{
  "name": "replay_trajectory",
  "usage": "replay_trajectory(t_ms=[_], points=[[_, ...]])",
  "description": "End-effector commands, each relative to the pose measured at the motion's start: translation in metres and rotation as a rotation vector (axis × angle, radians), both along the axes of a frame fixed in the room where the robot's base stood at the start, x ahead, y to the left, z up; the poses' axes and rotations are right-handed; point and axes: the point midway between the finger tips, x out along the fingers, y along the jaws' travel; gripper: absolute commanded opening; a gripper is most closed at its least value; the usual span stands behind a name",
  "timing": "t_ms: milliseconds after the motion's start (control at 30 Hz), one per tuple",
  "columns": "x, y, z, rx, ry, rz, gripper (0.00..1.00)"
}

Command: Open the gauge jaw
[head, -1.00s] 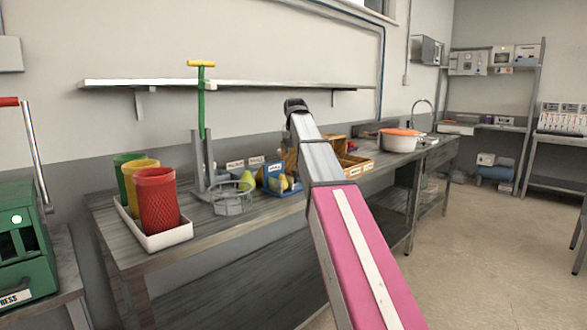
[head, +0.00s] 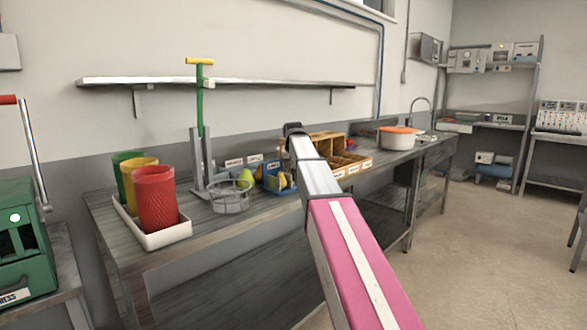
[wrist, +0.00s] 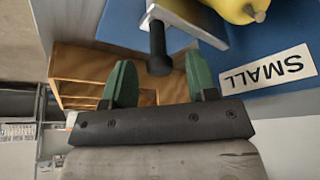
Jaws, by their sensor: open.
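In the wrist view, my gripper (wrist: 162,82) is open, with its two green fingers apart. A black peg (wrist: 158,52) on a light grey metal piece (wrist: 190,20), which looks like the gauge jaw, points into the gap between the fingertips. I cannot tell whether the fingers touch it. A yellow fruit (wrist: 238,8) lies beside the metal piece, over a blue surface (wrist: 285,35) with an upside-down "SMALL" label (wrist: 266,69). In the head view, my arm hides the gripper. Blue bins (head: 272,180) show just left of the arm.
On the bench (head: 215,230), a wire basket (head: 231,199), a press stand with a green lever (head: 200,100), and a white tray (head: 170,236) with red, yellow and green cups stand to the left. A wooden crate (head: 328,142) and a white pot (head: 397,140) stand to the right.

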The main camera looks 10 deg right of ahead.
Motion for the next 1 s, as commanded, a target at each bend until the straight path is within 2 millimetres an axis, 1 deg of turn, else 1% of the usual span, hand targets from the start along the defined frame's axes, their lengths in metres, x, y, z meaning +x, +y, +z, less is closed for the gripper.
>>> replay_trajectory(t_ms=[100, 167, 200, 267, 300, 467, 633, 733, 967, 1000], points=[[0.000, 0.000, 0.000, 0.000, 0.000, 0.000, 0.53], [0.000, 0.000, 0.000, 0.000, 0.000, 0.000, 0.34], [0.000, 0.000, 0.000, 0.000, 0.000, 0.000, 0.21], [0.000, 0.000, 0.000, 0.000, 0.000, 0.000, 0.01], [0.000, 0.000, 0.000, 0.000, 0.000, 0.000, 0.00], [0.003, -0.004, 0.001, 0.000, 0.000, -0.001, 0.00], [0.020, -0.026, 0.001, 0.000, -0.001, -0.002, 0.00], [0.027, -0.035, 0.001, 0.001, -0.001, -0.002, 0.00], [0.026, -0.035, 0.001, 0.001, -0.002, 0.000, 0.00], [0.026, -0.035, 0.001, 0.001, -0.002, 0.000, 0.31]])
